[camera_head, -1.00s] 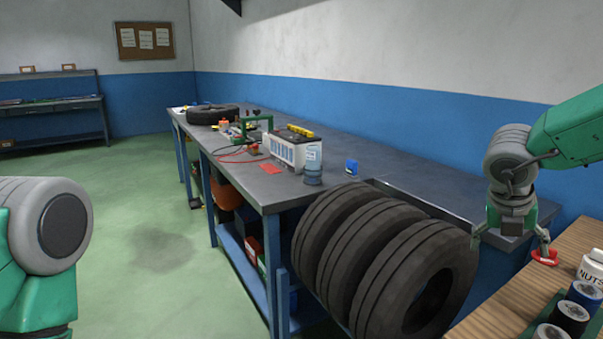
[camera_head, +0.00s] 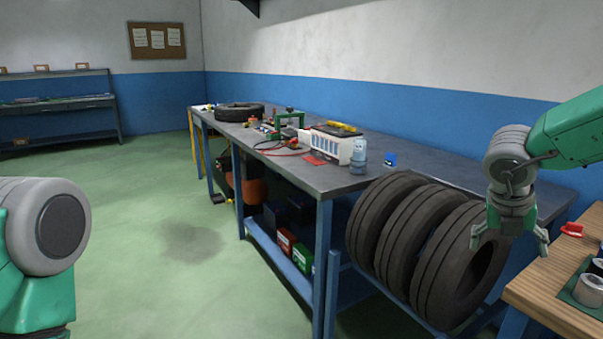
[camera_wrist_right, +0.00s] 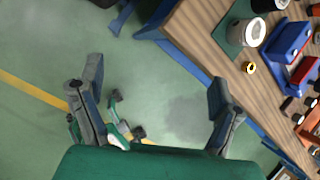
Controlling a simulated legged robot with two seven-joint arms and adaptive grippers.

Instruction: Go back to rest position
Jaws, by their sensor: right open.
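My right gripper (camera_head: 510,240) hangs at the right of the head view, open and empty, with its fingers pointing down. It is in front of the tires and left of the wooden table. In the right wrist view the two fingers (camera_wrist_right: 158,110) are spread wide, with green floor between them and the wooden table beyond. Of my left arm, only a green and grey link shows at the left edge of the head view. The left gripper is out of view.
A wooden table (camera_head: 545,290) is at the lower right, with a red item (camera_head: 572,229) and cans. Several tires (camera_head: 425,240) stand against the metal workbench (camera_head: 290,177), which carries a battery (camera_head: 330,145) and tools. Green floor (camera_head: 150,210) at the left is clear.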

